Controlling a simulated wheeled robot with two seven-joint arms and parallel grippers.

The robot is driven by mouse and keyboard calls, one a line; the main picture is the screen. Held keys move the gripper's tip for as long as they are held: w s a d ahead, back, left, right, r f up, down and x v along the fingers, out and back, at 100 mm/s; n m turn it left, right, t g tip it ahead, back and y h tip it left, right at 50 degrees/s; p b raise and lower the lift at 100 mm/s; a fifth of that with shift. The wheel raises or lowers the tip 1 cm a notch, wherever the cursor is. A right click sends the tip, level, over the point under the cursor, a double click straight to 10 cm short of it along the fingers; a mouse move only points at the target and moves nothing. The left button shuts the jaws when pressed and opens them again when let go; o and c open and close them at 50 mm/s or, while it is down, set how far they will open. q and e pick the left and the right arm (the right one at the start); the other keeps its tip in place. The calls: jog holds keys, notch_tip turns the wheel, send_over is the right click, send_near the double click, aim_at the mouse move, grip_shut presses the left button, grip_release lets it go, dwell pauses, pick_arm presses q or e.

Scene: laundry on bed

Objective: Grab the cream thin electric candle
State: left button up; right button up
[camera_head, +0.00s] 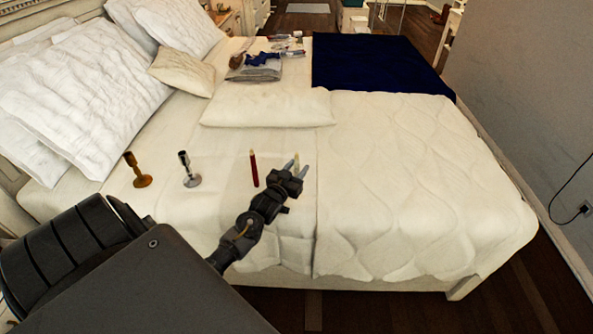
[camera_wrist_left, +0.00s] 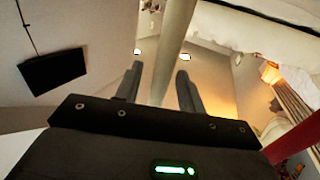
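The cream thin electric candle (camera_head: 296,160) stands upright on the bed, partly hidden by my left gripper (camera_head: 296,171). In the left wrist view the cream candle (camera_wrist_left: 174,45) runs between the two fingers of my left gripper (camera_wrist_left: 160,72). The fingers are open, with a visible gap on each side of the candle. My right gripper is not in view.
A red candle (camera_head: 254,169) stands just left of my gripper; it also shows in the wrist view (camera_wrist_left: 293,142). A silver holder (camera_head: 190,178) and a gold holder (camera_head: 141,180) stand further left. Pillows and folded clothes (camera_head: 255,73) lie behind. The quilt at right is clear.

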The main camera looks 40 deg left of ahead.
aim_at(295, 162)
pick_arm(q)
grip_shut()
jog(key=shift+r, duration=0.4)
notch_tip(295, 162, up, 3)
jog(key=shift+s+f, duration=0.1)
jog(key=shift+s, duration=0.05)
jog(key=s+d+r, duration=0.1)
jog(key=s+r, duration=0.8)
jog(key=s, duration=0.4)
jog(key=shift+s+d+r, duration=0.25)
jog(key=shift+s+d, duration=0.05)
jog(key=shift+s, duration=0.05)
